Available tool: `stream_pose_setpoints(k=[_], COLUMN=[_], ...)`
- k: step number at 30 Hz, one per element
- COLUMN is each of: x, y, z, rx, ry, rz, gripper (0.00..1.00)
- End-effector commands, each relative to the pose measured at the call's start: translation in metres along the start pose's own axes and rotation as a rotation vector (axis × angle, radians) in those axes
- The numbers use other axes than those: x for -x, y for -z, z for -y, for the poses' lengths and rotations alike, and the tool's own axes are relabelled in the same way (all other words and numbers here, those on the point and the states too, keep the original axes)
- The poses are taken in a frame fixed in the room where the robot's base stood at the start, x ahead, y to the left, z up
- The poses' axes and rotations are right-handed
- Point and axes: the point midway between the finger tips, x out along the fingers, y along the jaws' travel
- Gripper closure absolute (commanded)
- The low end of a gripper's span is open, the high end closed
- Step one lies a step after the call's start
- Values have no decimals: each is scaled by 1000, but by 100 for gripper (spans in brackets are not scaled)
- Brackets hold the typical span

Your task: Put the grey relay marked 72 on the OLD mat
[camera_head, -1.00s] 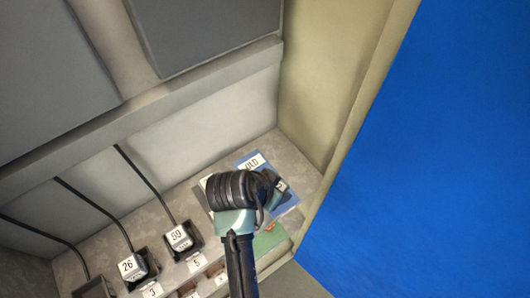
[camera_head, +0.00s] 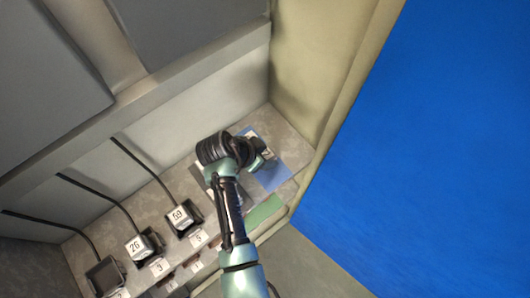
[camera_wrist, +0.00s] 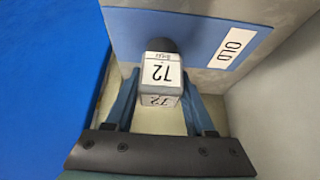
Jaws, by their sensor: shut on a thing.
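The grey relay marked 72 (camera_wrist: 161,75) sits between the fingers of my gripper (camera_wrist: 160,105) in the wrist view, with its labels facing the camera. My gripper is shut on it. The blue OLD mat (camera_wrist: 200,30) lies beyond the relay in the wrist view, its white OLD label at the right. The relay's far end overlaps the mat's near edge in that picture; I cannot tell whether it touches. In the head view my arm covers part of the OLD mat (camera_head: 270,176), and the gripper (camera_head: 262,158) is over it.
Relays marked 59 (camera_head: 180,217) and 26 (camera_head: 137,247) stand in sockets on the shelf, with black cables behind. An empty-looking dark socket (camera_head: 106,275) is at the left. A green mat (camera_head: 264,213) lies in front of the blue one. A beige side wall (camera_head: 312,75) rises at right.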

Motion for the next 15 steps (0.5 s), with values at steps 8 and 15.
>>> stream_pose_setpoints(k=[8, 15], x=[-5, -7], y=[-3, -4], z=[0, 0], rx=[-1, -1], ry=[2, 1], rz=[-1, -1], gripper=[100, 33])
